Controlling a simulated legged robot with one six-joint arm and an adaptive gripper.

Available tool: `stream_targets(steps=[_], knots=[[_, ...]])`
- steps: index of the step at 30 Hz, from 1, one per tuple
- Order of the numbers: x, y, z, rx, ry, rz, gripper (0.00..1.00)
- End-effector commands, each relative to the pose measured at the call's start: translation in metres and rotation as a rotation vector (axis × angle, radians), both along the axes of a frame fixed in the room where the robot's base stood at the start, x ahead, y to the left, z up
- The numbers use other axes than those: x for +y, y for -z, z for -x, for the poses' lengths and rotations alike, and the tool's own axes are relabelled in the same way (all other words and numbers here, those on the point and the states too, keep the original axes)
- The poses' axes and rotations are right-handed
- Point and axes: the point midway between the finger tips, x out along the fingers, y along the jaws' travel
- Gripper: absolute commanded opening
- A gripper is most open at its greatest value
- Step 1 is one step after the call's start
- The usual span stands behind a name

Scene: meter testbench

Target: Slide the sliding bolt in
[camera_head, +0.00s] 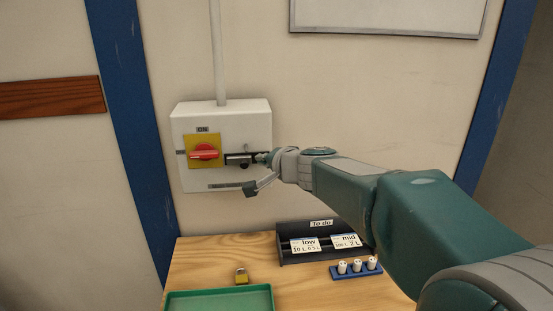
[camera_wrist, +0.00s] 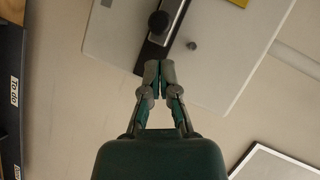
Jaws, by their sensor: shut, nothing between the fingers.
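A white switch box (camera_head: 254,122) is fixed to the wall, with a red rotary handle (camera_head: 205,152) on a yellow plate. To the right of the handle is the sliding bolt (camera_head: 242,160), a dark bar with a dark knob; in the wrist view the knob (camera_wrist: 158,22) shows near the top. My gripper (camera_head: 262,158) is at the bolt's right end, partly hiding it. In the wrist view my gripper (camera_wrist: 159,66) has its fingertips together and empty, by the end of the dark bar. I cannot tell whether the tips touch the bar.
Below is a wooden table (camera_head: 205,262) with a green tray (camera_head: 220,299), a brass padlock (camera_head: 241,276), a dark "To do" tray (camera_head: 283,242) holding cards, and a blue rack (camera_head: 338,275) with white pieces. A conduit (camera_head: 217,50) rises from the box.

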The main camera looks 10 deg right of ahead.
Motion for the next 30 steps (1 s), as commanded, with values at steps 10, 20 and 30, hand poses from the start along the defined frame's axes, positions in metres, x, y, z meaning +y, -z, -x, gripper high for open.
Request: stream_targets(steps=[10, 20, 30], knots=[[0.019, 0.009, -0.005, 0.0, 0.001, 0.0, 0.0], [0.025, 0.009, -0.004, -0.001, -0.002, 0.0, 0.0], [0.061, 0.009, -0.004, -0.001, 0.0, -0.001, 0.0]])
